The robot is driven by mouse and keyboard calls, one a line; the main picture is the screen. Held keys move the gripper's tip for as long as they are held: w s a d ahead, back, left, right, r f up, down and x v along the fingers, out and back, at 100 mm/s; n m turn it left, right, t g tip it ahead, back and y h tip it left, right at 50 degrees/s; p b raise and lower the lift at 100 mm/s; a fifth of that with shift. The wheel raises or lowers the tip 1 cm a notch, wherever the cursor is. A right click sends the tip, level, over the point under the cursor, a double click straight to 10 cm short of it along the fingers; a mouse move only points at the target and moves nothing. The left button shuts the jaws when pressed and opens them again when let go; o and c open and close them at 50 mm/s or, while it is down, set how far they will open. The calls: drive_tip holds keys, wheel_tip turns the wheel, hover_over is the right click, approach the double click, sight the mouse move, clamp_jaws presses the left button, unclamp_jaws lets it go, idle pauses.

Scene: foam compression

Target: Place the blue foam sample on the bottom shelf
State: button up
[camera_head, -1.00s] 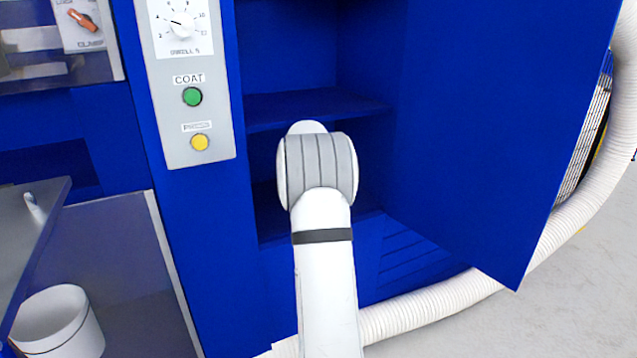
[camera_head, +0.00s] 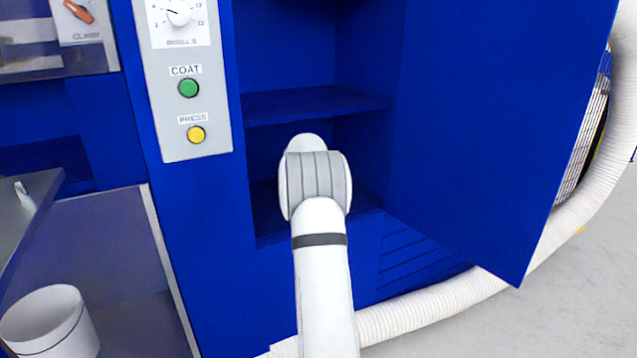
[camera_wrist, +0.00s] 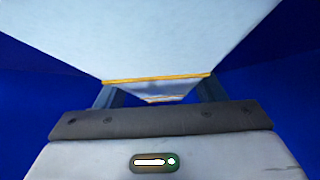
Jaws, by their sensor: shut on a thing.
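In the wrist view, my gripper (camera_wrist: 158,95) is shut on a large pale bluish-white block with an orange edge, which seems to be the foam sample (camera_wrist: 185,40). It fills the upper middle of that view. In the head view my arm reaches into the lower opening of the blue cabinet, and its rounded joint hides the gripper and the sample. The bottom shelf (camera_head: 268,218) shows as a dark blue floor beside the arm. Whether the sample touches it cannot be seen.
A shelf board (camera_head: 310,103) lies above my arm. The open cabinet door (camera_head: 480,130) stands to the right. A control panel (camera_head: 196,120) is on the left, with a white bin (camera_head: 50,325) lower left. A white hose (camera_head: 420,312) runs along the floor.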

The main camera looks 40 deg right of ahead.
drive_tip(key=o, duration=1.1)
drive_tip(key=shift+o, duration=0.2)
drive_tip(key=shift+r, duration=0.1)
drive_tip(key=shift+a+r+p, duration=0.15)
drive_tip(key=shift+r+p, duration=0.1)
drive_tip(key=shift+p, duration=0.1)
drive_tip(key=p+v, duration=0.1)
drive_tip(key=v, duration=0.4)
drive_tip(key=shift+s+r, duration=0.1)
drive_tip(key=shift+s, duration=0.05)
drive_tip(key=s+a, duration=0.2)
drive_tip(key=a, duration=0.1)
drive_tip(key=s+a, duration=0.2)
drive_tip(key=a, duration=0.1)
drive_tip(key=s+a, duration=0.2)
drive_tip(key=a, duration=0.2)
drive_tip(key=shift+f, duration=0.35)
